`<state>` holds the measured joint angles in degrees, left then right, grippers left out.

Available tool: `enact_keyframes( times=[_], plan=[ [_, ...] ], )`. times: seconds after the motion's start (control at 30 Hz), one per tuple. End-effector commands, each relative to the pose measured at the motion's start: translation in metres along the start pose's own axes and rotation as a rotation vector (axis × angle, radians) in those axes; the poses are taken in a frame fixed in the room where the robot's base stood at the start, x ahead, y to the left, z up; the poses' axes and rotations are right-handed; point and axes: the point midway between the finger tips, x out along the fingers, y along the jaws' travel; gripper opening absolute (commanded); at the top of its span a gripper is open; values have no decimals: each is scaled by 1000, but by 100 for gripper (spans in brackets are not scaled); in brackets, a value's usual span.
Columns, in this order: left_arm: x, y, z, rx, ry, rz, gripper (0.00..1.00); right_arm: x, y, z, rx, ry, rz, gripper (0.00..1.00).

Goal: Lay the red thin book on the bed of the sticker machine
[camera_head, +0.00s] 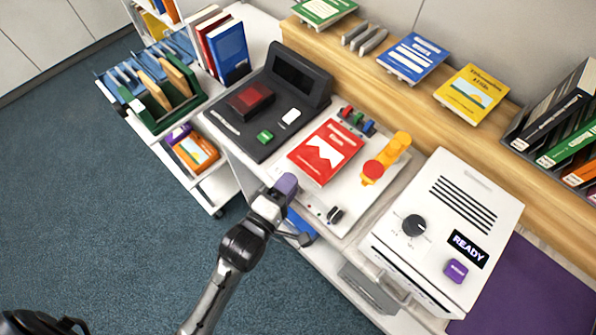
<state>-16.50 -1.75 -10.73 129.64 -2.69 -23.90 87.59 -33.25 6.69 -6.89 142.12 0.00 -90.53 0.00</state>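The red thin book (325,152) lies flat, cover up, on a white flat bed (348,205) between the dark console and the white machine. An orange arm with a red round head (386,160) stands right of the book; I see no label naming this as the sticker machine. My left gripper (287,190) is at the near left edge of the bed, just below the book and apart from it. I see no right gripper.
A dark console (265,105) with a red block stands left of the bed. A white machine (445,235) reading READY stands right. A wooden shelf (400,85) with display books runs behind. A white cart (205,180) with books is at left. Blue floor (90,210) is clear.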

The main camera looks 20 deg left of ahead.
Motion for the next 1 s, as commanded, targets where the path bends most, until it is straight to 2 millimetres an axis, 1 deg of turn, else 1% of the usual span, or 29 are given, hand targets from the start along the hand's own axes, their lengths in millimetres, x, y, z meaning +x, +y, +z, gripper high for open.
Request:
enact_keyframes(
  times=[0.03,0.1,0.3,0.5,0.77,0.87,0.97,1.0],
  plan=[
    [-11,-1,0,-3,0,0,38,3,0,1,1,0,-1,43],
    [-23,-1,0,-2,0,1,38,4,-1,2,2,0,-2,43],
    [-50,1,0,-4,0,5,38,8,-1,3,2,0,-1,43],
    [-64,3,0,-3,0,7,38,10,-1,3,1,-1,-1,43],
    [-68,1,0,13,-2,-5,38,10,2,4,-6,-2,5,43],
    [-70,-12,-1,112,-14,-83,38,10,2,4,-8,-2,6,43],
    [-79,-39,-4,313,-60,-239,38,10,2,4,-8,-2,6,43],
    [-86,-52,-5,413,-94,-317,38,10,2,4,-8,-2,6,43]
  ],
)
